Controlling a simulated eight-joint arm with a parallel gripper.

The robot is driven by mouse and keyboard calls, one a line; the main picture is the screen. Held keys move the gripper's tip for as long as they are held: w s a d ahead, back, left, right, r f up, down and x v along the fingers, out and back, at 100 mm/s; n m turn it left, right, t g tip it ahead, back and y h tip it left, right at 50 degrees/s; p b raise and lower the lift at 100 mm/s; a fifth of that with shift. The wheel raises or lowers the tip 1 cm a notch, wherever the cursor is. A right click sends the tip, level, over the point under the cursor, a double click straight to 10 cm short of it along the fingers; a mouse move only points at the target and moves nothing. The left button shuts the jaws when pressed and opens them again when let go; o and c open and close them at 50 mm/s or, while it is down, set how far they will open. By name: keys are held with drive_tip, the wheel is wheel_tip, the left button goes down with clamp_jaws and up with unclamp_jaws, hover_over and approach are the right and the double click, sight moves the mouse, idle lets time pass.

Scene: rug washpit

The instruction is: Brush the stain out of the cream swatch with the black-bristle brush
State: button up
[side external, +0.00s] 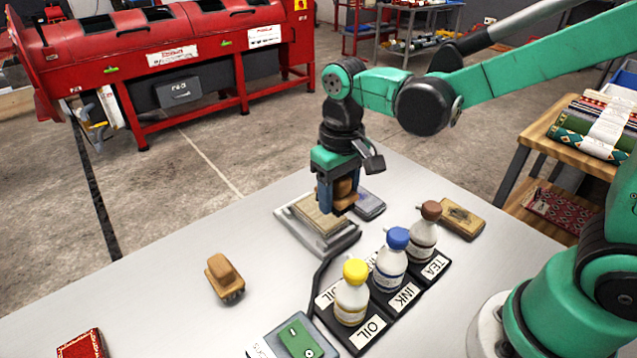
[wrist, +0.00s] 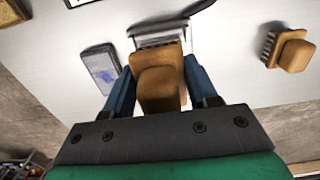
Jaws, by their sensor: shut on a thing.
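A cream-tan swatch (side external: 313,217) lies on a grey tray (side external: 334,246) near the far edge of the white table. My gripper (side external: 338,200) is over the right part of the swatch, shut on a wooden brush (side external: 346,192). The held brush also shows between the blue fingers (wrist: 160,92) in the wrist view (wrist: 158,85). No stain shows on the visible cloth. A second wooden brush (side external: 224,277), with dark bristles, lies on the table to the left; it also shows in the wrist view (wrist: 289,50).
A bluish-grey swatch (side external: 369,206) lies right of the tray, and a tan, dark-marked one (side external: 462,219) farther right. A black rack labelled OIL, INK, TEA holds bottles with yellow (side external: 352,292), blue (side external: 391,258) and brown caps (side external: 424,230). A green switch box (side external: 300,339) sits in front.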

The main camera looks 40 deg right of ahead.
drive_tip(key=shift+r, duration=2)
